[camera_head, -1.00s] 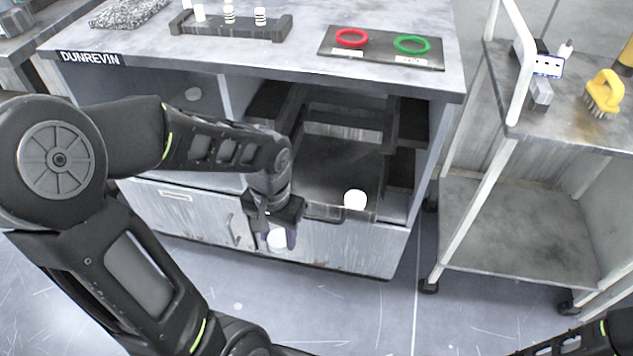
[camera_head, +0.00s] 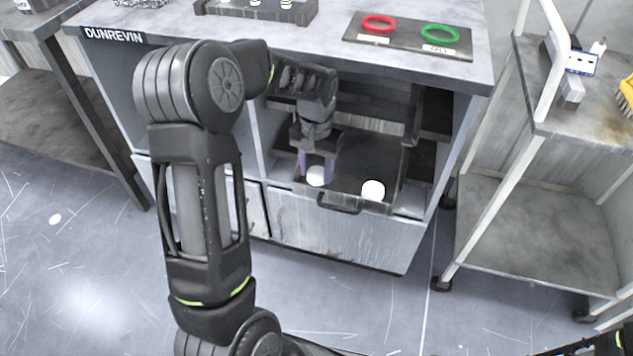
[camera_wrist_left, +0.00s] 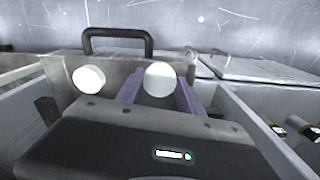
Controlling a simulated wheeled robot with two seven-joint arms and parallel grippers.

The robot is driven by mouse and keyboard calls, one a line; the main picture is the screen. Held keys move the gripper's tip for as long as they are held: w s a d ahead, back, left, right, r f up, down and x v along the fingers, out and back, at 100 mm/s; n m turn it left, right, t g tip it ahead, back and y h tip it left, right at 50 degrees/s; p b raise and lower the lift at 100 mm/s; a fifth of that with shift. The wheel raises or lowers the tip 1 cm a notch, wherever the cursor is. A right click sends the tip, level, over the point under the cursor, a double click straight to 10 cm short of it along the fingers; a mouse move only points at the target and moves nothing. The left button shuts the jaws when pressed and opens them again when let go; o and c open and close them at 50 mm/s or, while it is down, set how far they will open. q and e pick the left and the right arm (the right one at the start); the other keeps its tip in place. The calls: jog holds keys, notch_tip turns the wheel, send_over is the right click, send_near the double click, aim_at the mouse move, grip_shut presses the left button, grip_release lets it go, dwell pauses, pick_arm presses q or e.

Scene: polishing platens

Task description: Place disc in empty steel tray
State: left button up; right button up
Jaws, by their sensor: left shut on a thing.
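My left gripper (camera_head: 316,170), with purple fingers, is shut on a white disc (camera_head: 316,177) at the left front of an open, dark drawer-like tray (camera_head: 365,155) in the cabinet. The held disc shows between the fingers in the left wrist view (camera_wrist_left: 160,79). A second white disc (camera_head: 373,190) is at the tray's front, to the right of the held one; it also shows in the left wrist view (camera_wrist_left: 89,79). I cannot tell whether the held disc touches the tray. No separate empty steel tray can be made out. My right gripper is not in view.
The tray's front has a dark handle (camera_head: 338,206). A black panel (camera_head: 408,38) with red and green rings lies on the benchtop above, beside a dark rack (camera_head: 257,12). A wheeled cart (camera_head: 530,205) stands at the right. The tray's middle floor looks clear.

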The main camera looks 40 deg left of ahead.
aim_at(317, 173)
pick_arm(q)
notch_tip(317, 173, down, 5)
jog(key=shift+r+b, duration=0.15)
jog(key=shift+b, duration=0.45)
jog(key=o, duration=1.4)
jog(key=shift+o, duration=0.2)
jog(key=shift+r, duration=0.15)
notch_tip(317, 173, up, 12)
jog(key=p, duration=0.2)
jog(key=shift+p, duration=0.3)
